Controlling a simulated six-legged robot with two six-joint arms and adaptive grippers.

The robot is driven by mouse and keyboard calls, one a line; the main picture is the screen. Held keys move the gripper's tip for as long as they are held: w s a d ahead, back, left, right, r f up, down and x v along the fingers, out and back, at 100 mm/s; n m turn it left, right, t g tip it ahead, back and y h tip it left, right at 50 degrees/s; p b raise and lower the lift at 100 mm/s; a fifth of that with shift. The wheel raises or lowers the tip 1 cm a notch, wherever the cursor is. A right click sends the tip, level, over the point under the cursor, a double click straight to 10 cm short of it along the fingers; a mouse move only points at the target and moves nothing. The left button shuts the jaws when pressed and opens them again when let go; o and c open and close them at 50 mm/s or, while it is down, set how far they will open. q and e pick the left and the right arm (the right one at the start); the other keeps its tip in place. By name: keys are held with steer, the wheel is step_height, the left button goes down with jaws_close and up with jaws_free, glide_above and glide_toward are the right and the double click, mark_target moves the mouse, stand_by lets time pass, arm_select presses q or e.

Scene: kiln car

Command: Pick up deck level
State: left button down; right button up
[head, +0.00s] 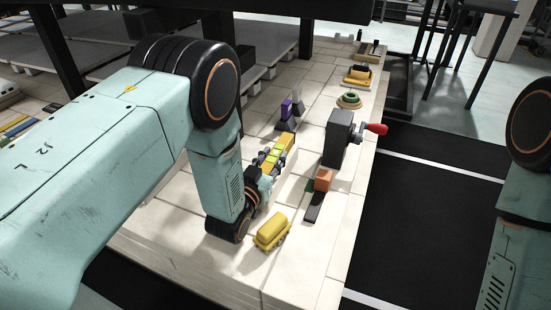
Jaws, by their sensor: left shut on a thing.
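The deck level (284,143) is a yellow bar with a bright green vial section, on or just above the pale tiled deck (235,265) near the middle of the head view. My left gripper (270,163) is shut on it, with dark fingers around its nearer part. I cannot tell whether the level touches the tiles. My left arm comes in from the left and hides part of the deck. My right arm shows at the right edge, but its gripper is out of view.
A yellow block-like object (271,232) lies near the left gripper. A purple-topped grey piece (287,113) stands behind. A black box (337,138) with a red handle (376,128) and an orange block (323,179) are to the right. Dark posts stand at the back.

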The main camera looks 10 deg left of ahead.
mark_target(272, 158)
arm_select(q)
steer(key=shift+r, duration=0.15)
step_height(272, 158, up, 10)
steer(key=p, duration=0.4)
steer(key=s+a+n+y, duration=0.1)
steer(key=s+a, duration=0.1)
steer(key=s, duration=0.5)
steer(key=s+a+n+y, duration=0.1)
steer(key=s+a+y, duration=0.1)
steer(key=s, duration=0.5)
steer(key=shift+s+a+r, duration=0.2)
steer(key=shift+s+a, duration=0.1)
steer(key=shift+a, duration=0.2)
steer(key=shift+f, duration=0.2)
